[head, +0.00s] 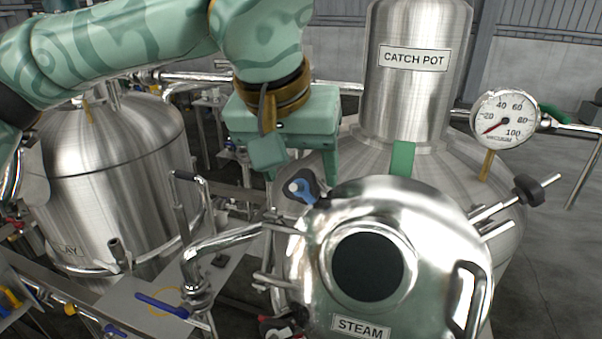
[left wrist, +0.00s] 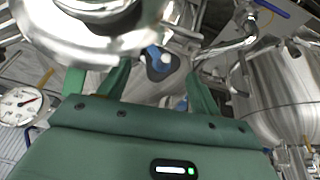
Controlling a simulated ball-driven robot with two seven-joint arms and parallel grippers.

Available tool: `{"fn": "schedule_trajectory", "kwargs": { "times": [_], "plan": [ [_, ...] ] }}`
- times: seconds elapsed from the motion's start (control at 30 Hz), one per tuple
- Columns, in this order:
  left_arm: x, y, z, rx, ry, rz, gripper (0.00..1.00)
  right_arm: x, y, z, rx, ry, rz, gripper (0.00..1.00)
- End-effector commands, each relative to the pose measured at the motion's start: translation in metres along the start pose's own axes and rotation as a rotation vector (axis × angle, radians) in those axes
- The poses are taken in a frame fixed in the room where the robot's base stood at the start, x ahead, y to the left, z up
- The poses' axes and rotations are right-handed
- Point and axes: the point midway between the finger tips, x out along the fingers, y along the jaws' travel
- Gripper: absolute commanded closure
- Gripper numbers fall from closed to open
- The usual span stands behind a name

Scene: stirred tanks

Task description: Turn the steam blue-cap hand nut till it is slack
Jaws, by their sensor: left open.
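The steam blue-cap hand nut (head: 301,189) is a dark lobed knob with a blue cap, at the upper left rim of the shiny steam lid (head: 440,225). The lid has a dark round window and a STEAM label (head: 360,328). My left gripper (head: 295,172) is green and open, just above the nut. In the left wrist view the nut (left wrist: 157,64) shows beyond and between the two spread fingers (left wrist: 158,82), apart from both. Whether a finger touches it in the head view is hard to tell. My right gripper is not in view.
A red-capped nut (head: 277,326) sits at the lid's lower left, and a dark nut on a rod (head: 530,190) at its right. The catch pot (head: 415,90) and vacuum gauge (head: 504,118) stand behind. A bent pipe (head: 215,243) and a steel tank (head: 115,160) are left.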

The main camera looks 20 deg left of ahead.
Motion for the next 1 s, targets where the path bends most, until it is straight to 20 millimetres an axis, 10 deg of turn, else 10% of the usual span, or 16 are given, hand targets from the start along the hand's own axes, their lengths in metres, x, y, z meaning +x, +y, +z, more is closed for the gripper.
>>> {"fn": "schedule_trajectory", "kwargs": {
  "times": [0.5,0.67,1.0],
  "plan": [
    [0.024,0.0,0.0,-0.001,0.0,0.001,0.36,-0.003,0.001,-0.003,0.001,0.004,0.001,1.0],
    [0.024,0.0,0.0,-0.001,0.0,0.001,0.8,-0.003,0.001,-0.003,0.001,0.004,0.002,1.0],
    [0.025,-0.001,0.0,-0.026,0.0,0.017,0.81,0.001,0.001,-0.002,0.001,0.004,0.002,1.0]
  ]
}}
